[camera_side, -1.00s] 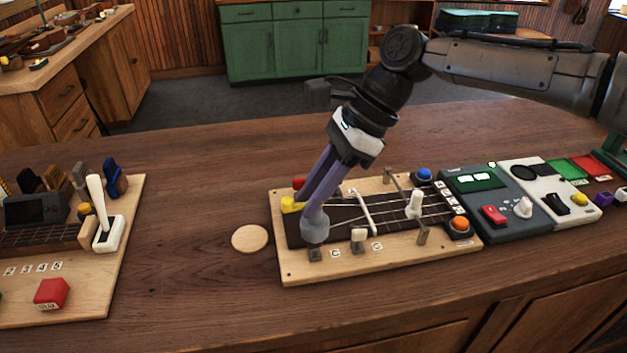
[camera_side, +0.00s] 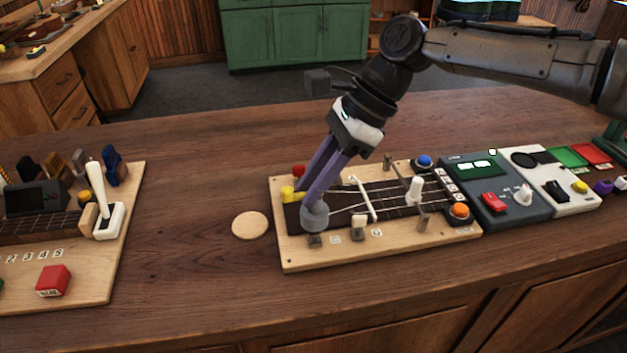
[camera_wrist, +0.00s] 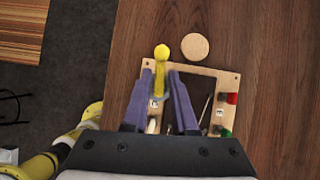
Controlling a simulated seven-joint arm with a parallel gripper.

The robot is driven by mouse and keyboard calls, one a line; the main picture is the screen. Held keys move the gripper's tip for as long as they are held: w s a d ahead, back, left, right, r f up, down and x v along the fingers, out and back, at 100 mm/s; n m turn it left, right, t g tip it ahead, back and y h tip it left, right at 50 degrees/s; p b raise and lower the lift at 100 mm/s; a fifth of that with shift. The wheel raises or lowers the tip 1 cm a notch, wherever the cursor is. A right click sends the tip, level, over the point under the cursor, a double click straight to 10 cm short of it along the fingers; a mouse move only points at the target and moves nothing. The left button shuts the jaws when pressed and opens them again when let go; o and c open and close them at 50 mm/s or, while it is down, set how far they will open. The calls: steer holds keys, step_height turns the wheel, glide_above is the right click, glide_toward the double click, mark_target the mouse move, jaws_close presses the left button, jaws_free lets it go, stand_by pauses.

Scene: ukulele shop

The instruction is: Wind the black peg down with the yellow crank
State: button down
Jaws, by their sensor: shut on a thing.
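The yellow crank (camera_wrist: 161,66) shows between my gripper's two purple fingers in the wrist view, with its round knob pointing away from my wrist. In the side view the yellow crank (camera_side: 288,193) sits at the left end of the wooden fretboard panel (camera_side: 350,254). My gripper (camera_side: 304,203) is shut on the crank, low over that end; its near finger's round grey tip covers part of the panel. The black peg cannot be made out; my fingers hide the area by the crank. A red peg (camera_wrist: 231,98) and a green peg (camera_wrist: 226,132) show along the panel's edge.
A flat wooden disc (camera_side: 250,226) lies left of the panel. A white peg (camera_side: 414,190), metal posts, blue button (camera_side: 424,161) and orange button (camera_side: 459,210) are on its right part. A grey tuner box (camera_side: 495,202) stands further right. Bare table lies in front.

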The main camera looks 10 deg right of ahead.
steer(key=shift+f, duration=1.25)
stand_by(0.8)
steer(key=shift+m+t, duration=0.8)
steer(key=shift+m, duration=0.7)
steer(key=shift+s+m+t, duration=0.1)
steer(key=shift+m+t, duration=0.2)
steer(key=shift+m, duration=0.3)
steer(key=shift+m+t+h, duration=0.3)
steer(key=shift+m+t, duration=0.2)
steer(key=shift+m, duration=0.4)
steer(key=shift+m+t+h, duration=0.5)
steer(key=shift+m+t, duration=0.2)
steer(key=shift+m, duration=0.8)
